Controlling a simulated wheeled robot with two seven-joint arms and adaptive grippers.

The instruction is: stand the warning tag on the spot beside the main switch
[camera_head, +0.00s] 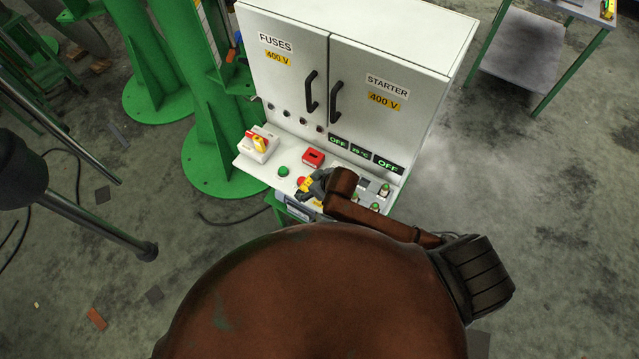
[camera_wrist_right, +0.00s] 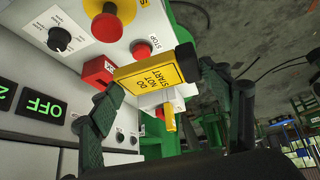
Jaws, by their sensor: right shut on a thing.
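The warning tag is a yellow plate reading "DO NOT START" with a black end; it shows large in the right wrist view (camera_wrist_right: 152,75) and small in the head view (camera_head: 306,184). My right gripper (camera_head: 314,186) is shut on it, with one finger on each side in the right wrist view (camera_wrist_right: 165,100). It holds the tag over the front panel, by the red stop button. The main switch (camera_head: 258,142), a white box with a red and yellow handle, is at the panel's left end. The spot beside it is hard to make out. My left gripper is not in view.
A red box (camera_head: 313,157) and a green button (camera_head: 283,171) lie between the tag and the main switch. The white cabinet (camera_head: 370,60) with two door handles rises behind the panel. A green column (camera_head: 215,120) stands to the left.

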